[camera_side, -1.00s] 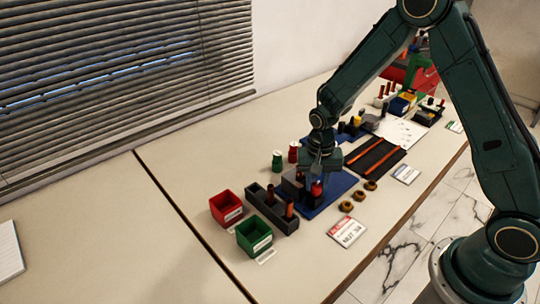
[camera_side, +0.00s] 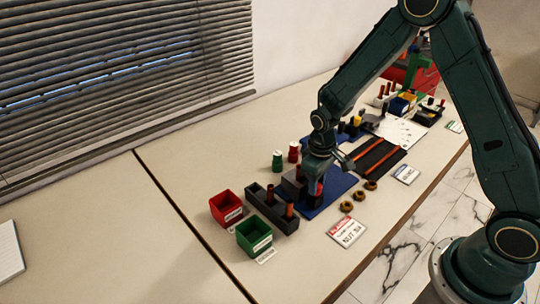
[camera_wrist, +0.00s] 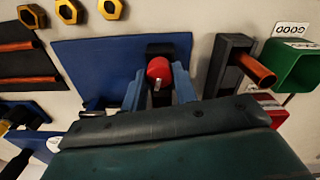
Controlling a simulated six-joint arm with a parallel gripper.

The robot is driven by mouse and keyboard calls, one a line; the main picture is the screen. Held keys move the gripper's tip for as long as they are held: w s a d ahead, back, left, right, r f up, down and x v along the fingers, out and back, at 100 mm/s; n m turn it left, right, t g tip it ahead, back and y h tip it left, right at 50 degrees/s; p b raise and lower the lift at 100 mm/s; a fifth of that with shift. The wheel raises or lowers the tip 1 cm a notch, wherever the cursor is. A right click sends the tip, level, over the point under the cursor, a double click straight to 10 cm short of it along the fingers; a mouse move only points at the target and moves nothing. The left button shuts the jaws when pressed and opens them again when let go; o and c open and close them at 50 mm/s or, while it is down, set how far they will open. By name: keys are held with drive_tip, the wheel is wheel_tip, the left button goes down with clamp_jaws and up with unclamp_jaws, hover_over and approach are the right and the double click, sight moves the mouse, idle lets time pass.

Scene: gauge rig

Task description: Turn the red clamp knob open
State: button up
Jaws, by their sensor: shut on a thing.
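The red clamp knob (camera_wrist: 158,69) sits on a dark block on a blue plate (camera_wrist: 100,58). My gripper (camera_wrist: 159,76) reaches down over it, with one blue-grey finger on each side, and is shut on the knob. A pale mark shows on the knob's near side. In the side view my gripper (camera_side: 317,178) is low over the blue plate (camera_side: 336,187), and the knob (camera_side: 317,188) shows only in part beside the fingers. The lower part of the clamp is hidden.
A dark holder with orange-brown pegs (camera_side: 270,209) stands left of the clamp, with a red bin (camera_side: 226,208) and a green bin (camera_side: 253,237) beyond. Brass nuts (camera_side: 346,206) lie in front. A green-and-white bottle (camera_side: 277,161) and a red one (camera_side: 293,152) stand behind.

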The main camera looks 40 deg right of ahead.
drive_tip(key=shift+r+n, duration=0.1)
drive_tip(key=shift+n, duration=1.6)
drive_tip(key=o, duration=0.7)
wheel_tip(320, 180, up, 14)
drive_tip(key=shift+a, duration=0.15)
drive_tip(key=shift+s, duration=0.1)
